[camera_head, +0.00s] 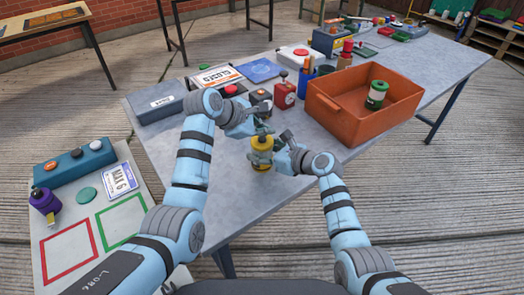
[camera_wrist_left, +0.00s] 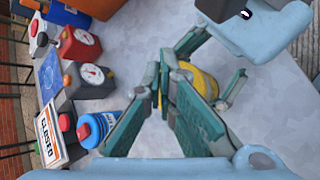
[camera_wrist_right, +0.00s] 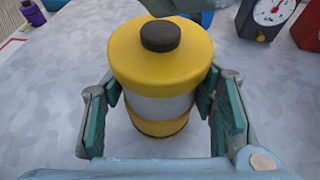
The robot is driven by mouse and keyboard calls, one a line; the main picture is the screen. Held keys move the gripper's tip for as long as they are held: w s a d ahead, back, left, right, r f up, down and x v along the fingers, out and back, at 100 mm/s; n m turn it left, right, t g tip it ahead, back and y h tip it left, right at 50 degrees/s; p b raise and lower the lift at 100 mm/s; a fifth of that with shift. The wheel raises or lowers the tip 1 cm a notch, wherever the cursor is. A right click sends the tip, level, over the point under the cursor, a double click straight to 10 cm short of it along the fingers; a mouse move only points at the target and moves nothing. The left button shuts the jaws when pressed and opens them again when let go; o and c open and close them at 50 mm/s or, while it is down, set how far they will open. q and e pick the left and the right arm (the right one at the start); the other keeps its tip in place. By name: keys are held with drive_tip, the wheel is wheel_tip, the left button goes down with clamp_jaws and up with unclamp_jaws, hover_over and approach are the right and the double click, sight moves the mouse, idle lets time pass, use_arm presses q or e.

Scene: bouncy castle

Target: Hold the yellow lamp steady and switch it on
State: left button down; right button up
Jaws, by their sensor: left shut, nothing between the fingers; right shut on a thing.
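The yellow lamp (camera_head: 262,163) stands upright on the grey table. In the right wrist view the lamp (camera_wrist_right: 160,120) has a yellow cap with a black button (camera_wrist_right: 161,36) on top and a pale middle band. My right gripper (camera_wrist_right: 162,115) is shut on its body, one finger on each side. My left gripper (camera_head: 262,133) is shut and empty, its fingertips close above the lamp's top. In the left wrist view its closed fingers (camera_wrist_left: 166,70) partly hide the lamp (camera_wrist_left: 203,82). I cannot tell whether they touch the button.
An orange crate (camera_head: 346,117) holding a green can (camera_head: 377,95) stands to the right. A red dial box (camera_head: 284,96) and a blue-grey box (camera_head: 158,101) stand behind the grippers. A side board with red and green outlines (camera_head: 68,255) is at left. The front table area is clear.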

sight(264, 140)
use_arm(q)
drive_tip(key=shift+f, duration=0.4)
drive_tip(key=shift+r, duration=0.45)
drive_tip(key=shift+r, duration=0.1)
wheel_tip(264, 140, up, 6)
drive_tip(key=shift+f, duration=0.1)
idle(0.5)
